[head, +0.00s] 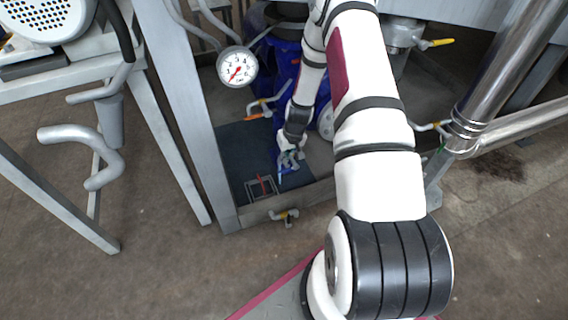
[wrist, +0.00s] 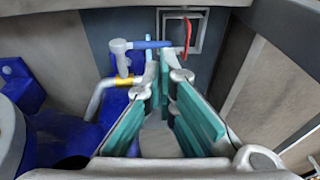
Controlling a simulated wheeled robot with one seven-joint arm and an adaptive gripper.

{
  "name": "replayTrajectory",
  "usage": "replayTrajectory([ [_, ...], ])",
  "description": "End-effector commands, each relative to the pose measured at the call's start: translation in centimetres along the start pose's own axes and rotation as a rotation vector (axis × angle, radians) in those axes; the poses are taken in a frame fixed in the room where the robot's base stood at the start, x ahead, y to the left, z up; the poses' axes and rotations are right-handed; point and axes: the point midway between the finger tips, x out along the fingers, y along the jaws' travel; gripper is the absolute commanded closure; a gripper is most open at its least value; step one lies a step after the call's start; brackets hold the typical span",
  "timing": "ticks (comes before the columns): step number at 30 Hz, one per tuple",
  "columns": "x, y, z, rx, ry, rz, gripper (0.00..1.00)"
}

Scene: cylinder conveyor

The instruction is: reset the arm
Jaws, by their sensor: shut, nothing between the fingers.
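My arm reaches forward into the metal frame in the head view. My gripper (head: 288,163) is low inside that frame, above a dark panel (head: 240,155). In the wrist view my gripper (wrist: 165,62) shows its teal finger pads drawn together at the tips, shut with nothing between them. A blue lever (wrist: 148,44) on a grey valve (wrist: 122,60) lies just ahead of the tips; I cannot tell whether they touch. A red handle (wrist: 187,35) stands in a small square frame (wrist: 205,20) beyond; in the head view the red handle (head: 263,185) is left of the gripper.
A blue machine (head: 285,75) stands close behind the gripper. A pressure gauge (head: 237,67) and a grey post (head: 182,100) are to the left. Thick metal pipes (head: 495,75) are to the right. A low front rail (head: 300,197) edges the dark panel.

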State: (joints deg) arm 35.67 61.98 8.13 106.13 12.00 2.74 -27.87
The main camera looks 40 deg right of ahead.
Motion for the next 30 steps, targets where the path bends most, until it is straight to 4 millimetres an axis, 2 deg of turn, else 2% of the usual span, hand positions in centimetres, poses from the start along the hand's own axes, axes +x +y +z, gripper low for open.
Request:
replayTrajectory([
  [1,-1.0,0.0,-0.1,0.0,0.002,0.001,1.0],
  [6,-3.1,0.0,0.0,0.001,0.0,0.0,1.0],
  [10,-3.9,0.0,0.0,0.001,0.0,0.0,1.0],
  [17,-4.1,0.0,0.0,0.0,-0.001,0.0,1.0],
  [20,-5.0,-0.4,-0.3,-0.007,0.0,-0.001,1.0],
  [23,-7.3,-1.5,-0.9,-0.026,-0.003,-0.004,1.0],
  [30,-16.3,-5.9,-1.3,-0.084,-0.031,-0.014,1.0],
])
